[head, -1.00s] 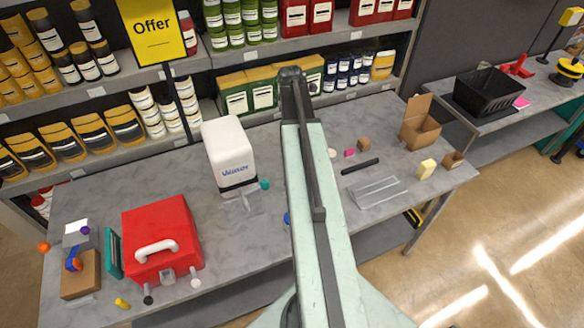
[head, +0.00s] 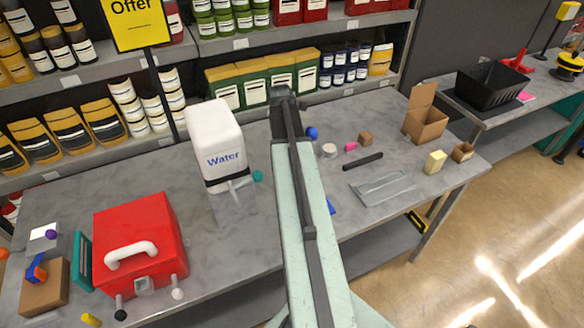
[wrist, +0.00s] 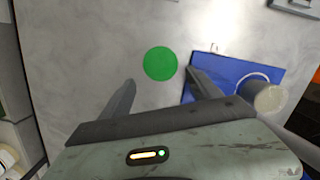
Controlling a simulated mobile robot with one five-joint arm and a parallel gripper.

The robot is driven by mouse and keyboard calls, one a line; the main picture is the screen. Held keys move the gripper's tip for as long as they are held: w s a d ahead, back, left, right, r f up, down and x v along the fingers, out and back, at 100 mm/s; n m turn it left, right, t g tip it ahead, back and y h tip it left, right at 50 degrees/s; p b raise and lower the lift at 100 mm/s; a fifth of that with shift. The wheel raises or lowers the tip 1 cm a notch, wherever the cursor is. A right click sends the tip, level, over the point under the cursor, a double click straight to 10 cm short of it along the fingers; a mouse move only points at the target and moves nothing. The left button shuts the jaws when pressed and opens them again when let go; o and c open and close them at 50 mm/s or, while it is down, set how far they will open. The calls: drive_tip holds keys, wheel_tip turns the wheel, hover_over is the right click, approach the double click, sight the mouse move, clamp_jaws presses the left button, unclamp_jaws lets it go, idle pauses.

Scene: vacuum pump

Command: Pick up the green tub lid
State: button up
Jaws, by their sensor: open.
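The green tub lid (wrist: 160,64) shows in the wrist view as a flat round green disc on the grey worktop. My gripper (wrist: 161,84) is open, with one finger on each side below the lid in the picture. The fingertips look apart from the lid, with nothing between them; how high they are above it I cannot tell. In the head view the lid does not show, and my arm covers the middle of the worktop.
In the head view, a white water container (head: 215,145) and a red box (head: 140,240) stand to the left. A cardboard box (head: 425,122) stands at the right.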

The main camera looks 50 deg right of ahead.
drive_tip(key=f+b, duration=0.4)
drive_tip(key=f, duration=0.1)
drive_tip(key=d+f+b, duration=0.1)
drive_tip(key=f+b, duration=0.1)
drive_tip(key=shift+d+f+b, duration=0.1)
drive_tip(key=shift+f+b, duration=0.15)
drive_tip(key=shift+b, duration=0.05)
drive_tip(key=shift+r, duration=0.2)
drive_tip(key=c, duration=1)
